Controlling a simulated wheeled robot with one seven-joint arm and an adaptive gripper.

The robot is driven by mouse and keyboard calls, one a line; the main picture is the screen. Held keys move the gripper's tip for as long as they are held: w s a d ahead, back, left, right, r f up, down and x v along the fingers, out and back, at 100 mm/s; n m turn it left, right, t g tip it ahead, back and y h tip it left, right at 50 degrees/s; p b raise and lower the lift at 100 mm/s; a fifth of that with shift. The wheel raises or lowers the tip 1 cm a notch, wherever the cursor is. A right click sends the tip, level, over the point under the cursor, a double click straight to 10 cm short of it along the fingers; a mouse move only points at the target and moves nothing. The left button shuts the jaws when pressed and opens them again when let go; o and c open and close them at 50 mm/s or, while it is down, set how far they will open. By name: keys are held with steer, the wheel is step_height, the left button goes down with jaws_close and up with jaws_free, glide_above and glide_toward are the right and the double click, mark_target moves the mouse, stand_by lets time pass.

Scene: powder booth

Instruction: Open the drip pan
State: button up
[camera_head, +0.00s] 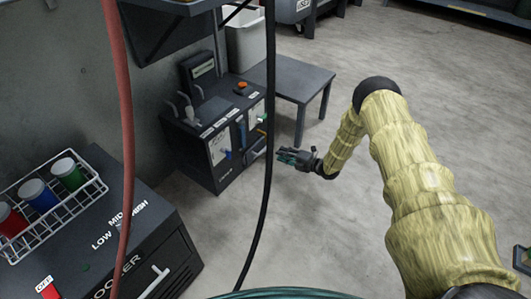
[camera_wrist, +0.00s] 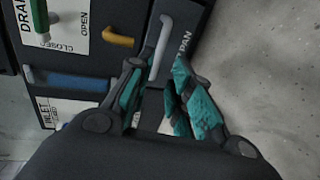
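The drip pan front is a dark panel low on the dark cabinet (camera_head: 200,165), with a light grey bar handle (camera_wrist: 161,46) beside white lettering ending in "PAN". The handle also shows in the head view (camera_head: 258,154), just left of my gripper (camera_head: 284,155). In the wrist view my gripper (camera_wrist: 159,72) is open, its teal-padded fingers apart. The near end of the handle shows between the fingertips; I cannot tell whether either finger touches it. The pan front looks flush with the cabinet. Part of the label is hidden behind the handle and fingers.
Beside the pan are a yellow handle (camera_wrist: 112,38), a blue handle (camera_wrist: 78,82) and a green-tipped drain lever (camera_wrist: 40,20). A black hose (camera_head: 269,120) hangs before the cabinet in the head view. A dark table (camera_head: 290,78) stands behind; the floor (camera_head: 320,225) in front is clear.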

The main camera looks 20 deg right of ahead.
mark_target(265, 148)
steer(key=b+x, duration=0.4)
steer(key=x, duration=0.4)
steer(key=shift+w+a+f, duration=0.15)
steer(key=shift+w, duration=0.05)
steer(key=shift+r+b+x, duration=0.2)
steer(key=shift+b+x, duration=0.35)
steer(key=shift+x, duration=0.45)
jaws_close()
